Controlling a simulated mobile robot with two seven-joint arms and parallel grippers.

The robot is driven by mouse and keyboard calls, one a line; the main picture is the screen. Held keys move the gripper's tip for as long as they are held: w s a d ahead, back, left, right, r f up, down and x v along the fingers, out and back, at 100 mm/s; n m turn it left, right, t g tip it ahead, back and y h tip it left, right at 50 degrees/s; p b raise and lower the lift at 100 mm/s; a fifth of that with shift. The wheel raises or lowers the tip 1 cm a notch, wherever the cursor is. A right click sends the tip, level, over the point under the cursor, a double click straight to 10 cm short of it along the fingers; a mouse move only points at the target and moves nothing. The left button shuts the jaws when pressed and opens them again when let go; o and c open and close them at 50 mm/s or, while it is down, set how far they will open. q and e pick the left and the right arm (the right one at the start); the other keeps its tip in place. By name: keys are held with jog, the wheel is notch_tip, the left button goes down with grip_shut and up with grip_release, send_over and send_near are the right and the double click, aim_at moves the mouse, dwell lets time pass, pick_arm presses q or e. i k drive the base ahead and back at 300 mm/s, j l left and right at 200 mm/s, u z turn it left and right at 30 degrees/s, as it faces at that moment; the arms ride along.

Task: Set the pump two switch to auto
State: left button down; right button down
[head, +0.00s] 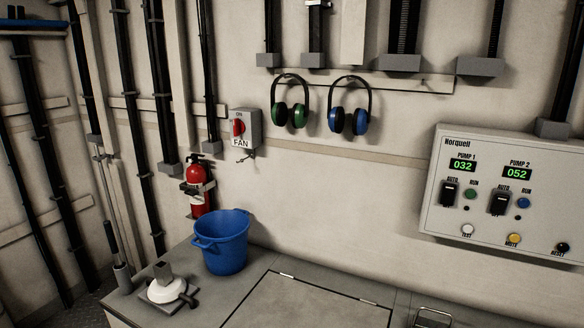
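The control box (440,215) labelled Norquell is on the wall at the right of the head view. Its pump 2 switch (500,203) is a black knob under the display reading 052, with an AUTO label above it and a blue button marked RUN to its right. The knob's exact setting is too small to tell. The pump 1 switch (451,192) is a similar black knob to its left, under the display reading 032. Neither of my grippers is in view.
A blue bucket (222,243) and a white object with a handle (167,290) stand on the grey bench (240,290) below. A fan switch box (251,128), green earmuffs (291,116), blue earmuffs (348,121) and a red extinguisher (199,182) are on the wall. Space before the box looks clear.

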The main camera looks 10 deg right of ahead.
aim_at(500, 203)
jog(key=z, duration=1.6)
